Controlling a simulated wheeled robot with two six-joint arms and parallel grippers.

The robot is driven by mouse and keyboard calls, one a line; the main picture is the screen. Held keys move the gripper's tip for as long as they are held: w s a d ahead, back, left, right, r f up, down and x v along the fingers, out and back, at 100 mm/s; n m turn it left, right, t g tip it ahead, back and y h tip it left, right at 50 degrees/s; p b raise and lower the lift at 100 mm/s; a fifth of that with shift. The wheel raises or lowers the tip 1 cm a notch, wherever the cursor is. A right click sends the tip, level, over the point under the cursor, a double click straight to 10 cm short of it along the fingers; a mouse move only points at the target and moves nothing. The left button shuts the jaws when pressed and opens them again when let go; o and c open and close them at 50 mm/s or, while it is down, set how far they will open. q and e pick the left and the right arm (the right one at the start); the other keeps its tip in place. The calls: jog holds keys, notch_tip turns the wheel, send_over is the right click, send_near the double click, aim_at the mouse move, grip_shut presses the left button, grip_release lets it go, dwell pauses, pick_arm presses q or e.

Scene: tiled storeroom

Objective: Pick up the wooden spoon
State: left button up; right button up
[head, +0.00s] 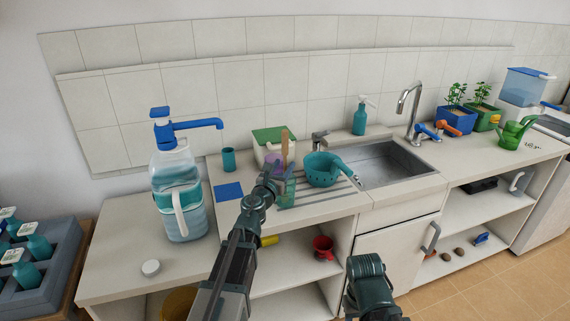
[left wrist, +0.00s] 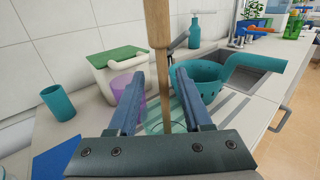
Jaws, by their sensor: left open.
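The wooden spoon (head: 285,147) stands upright on the counter side of the sink, its lower part hidden by my gripper in the head view. In the left wrist view the spoon's pale shaft (left wrist: 160,50) rises between the fingers, and its lower end goes down to a clear, greenish glass-like container (left wrist: 180,127). My left gripper (head: 284,182) is open, with one blue finger on each side of the spoon; the left wrist view shows these fingers (left wrist: 158,85) apart from the shaft. Only a dark link of my right arm shows at the bottom of the head view.
A purple cup (left wrist: 129,98) and a green-lidded white box (head: 268,150) stand close left of the spoon. A teal colander (head: 322,171) stands close right. A teal cup (head: 228,160), a blue mat (head: 229,191) and a large water bottle (head: 180,200) are farther left.

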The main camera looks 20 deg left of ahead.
aim_at(285, 164)
pick_arm(q)
jog(key=w, duration=0.4)
jog(key=shift+d, duration=0.3)
jog(key=shift+s, duration=0.1)
jog(key=shift+c, duration=0.3)
grip_shut()
